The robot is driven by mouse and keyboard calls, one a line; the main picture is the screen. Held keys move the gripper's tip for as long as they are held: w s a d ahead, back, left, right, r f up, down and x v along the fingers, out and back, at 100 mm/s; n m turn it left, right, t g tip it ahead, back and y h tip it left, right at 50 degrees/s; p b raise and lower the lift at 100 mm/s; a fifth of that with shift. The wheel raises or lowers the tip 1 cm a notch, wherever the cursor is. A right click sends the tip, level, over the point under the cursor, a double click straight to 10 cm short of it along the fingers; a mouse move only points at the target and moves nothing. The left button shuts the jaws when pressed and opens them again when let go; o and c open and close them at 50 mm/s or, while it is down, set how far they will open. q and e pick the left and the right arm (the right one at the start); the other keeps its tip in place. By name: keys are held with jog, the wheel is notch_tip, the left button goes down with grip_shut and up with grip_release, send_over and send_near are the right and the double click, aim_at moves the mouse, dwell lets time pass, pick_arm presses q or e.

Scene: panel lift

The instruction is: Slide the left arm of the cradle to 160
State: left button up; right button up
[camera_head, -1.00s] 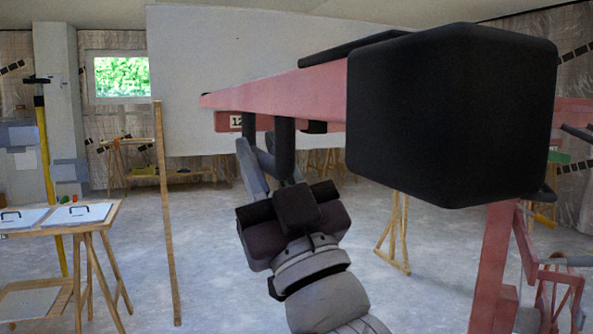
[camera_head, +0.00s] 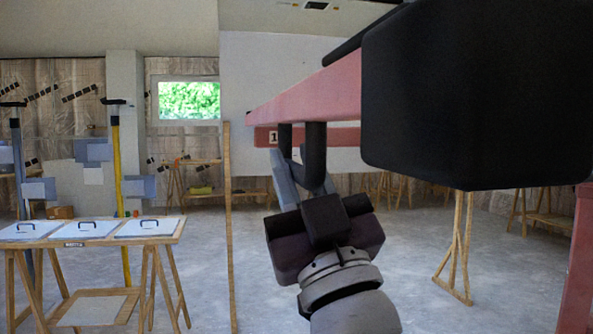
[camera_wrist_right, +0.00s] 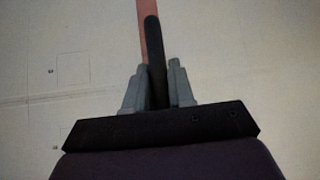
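The pink arm of the cradle (camera_head: 310,98) runs away from me at the upper right in the head view, with a large black block at its near end (camera_head: 475,95). A white label on a pink bar behind it shows a "1"; the rest is hidden. A black U-shaped handle (camera_head: 316,150) hangs below the pink arm. My right gripper (camera_head: 305,180) reaches up to this handle. In the right wrist view, the fingers of my right gripper (camera_wrist_right: 156,88) lie close on both sides of the black handle bar (camera_wrist_right: 154,50) and look shut on it. My left gripper is not in view.
A wooden trestle table (camera_head: 165,228) with several white handled panels stands at the left. An upright wooden post (camera_head: 229,230) stands left of my gripper. A large white panel (camera_head: 262,85) is behind the arm. A wooden stand (camera_head: 458,245) is at the right. The floor between is clear.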

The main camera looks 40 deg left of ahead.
jog(key=o, duration=0.3)
jog(key=b+v, duration=0.2)
jog(key=v, duration=1)
jog(key=shift+d+f, duration=0.2)
jog(key=shift+f, duration=0.1)
jog(key=shift+s, duration=0.1)
